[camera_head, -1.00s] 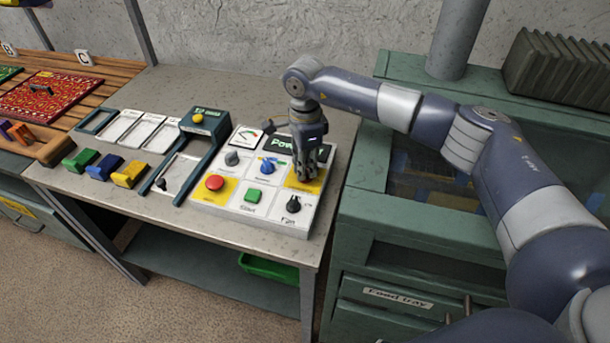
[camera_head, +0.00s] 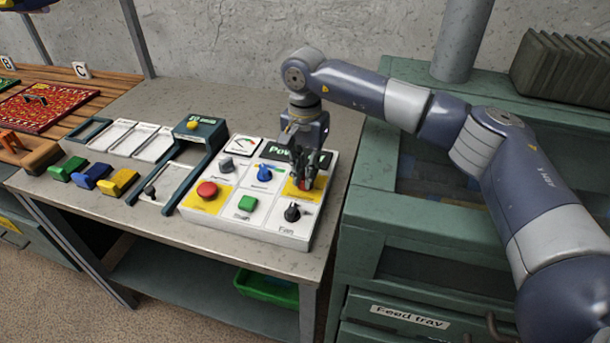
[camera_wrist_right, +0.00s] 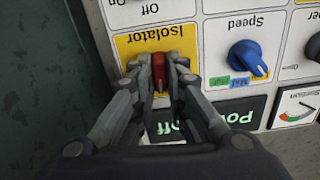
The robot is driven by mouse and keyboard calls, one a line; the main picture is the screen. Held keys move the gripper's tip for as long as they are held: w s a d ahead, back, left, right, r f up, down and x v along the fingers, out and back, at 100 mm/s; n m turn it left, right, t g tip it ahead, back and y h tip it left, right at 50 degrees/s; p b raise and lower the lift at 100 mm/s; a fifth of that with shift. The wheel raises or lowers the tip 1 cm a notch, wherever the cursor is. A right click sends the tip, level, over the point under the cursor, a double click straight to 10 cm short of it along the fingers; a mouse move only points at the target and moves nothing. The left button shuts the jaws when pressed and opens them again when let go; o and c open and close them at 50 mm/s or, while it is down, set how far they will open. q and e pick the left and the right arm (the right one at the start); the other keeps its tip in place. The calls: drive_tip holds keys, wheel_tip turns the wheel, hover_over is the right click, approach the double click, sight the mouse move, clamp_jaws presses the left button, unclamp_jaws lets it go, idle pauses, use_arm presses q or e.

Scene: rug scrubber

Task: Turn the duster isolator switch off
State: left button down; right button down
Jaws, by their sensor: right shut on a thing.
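The isolator switch is a red knob on a yellow panel marked Isolator (camera_wrist_right: 180,42), on the white control box (camera_head: 230,222). My right gripper (camera_head: 305,180) reaches down onto the yellow panel in the head view and is shut on the knob. The fingers partly hide it there. The display (camera_head: 278,152) shows part of the word Power and is partly covered by the gripper. My left gripper is not in view.
A blue Speed knob (camera_head: 264,173), a red button (camera_head: 207,190), a green button (camera_head: 247,203) and a black Fan knob (camera_head: 292,212) are close by on the box. A green cabinet (camera_head: 375,210) stands to the right of the table.

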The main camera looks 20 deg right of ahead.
drive_tip(key=shift+w+r+n, duration=0.1)
drive_tip(key=shift+r+n, duration=0.05)
drive_tip(key=shift+n, duration=0.45)
drive_tip(key=c, duration=1.6)
unclamp_jaws()
wheel_tip(320, 180, up, 12)
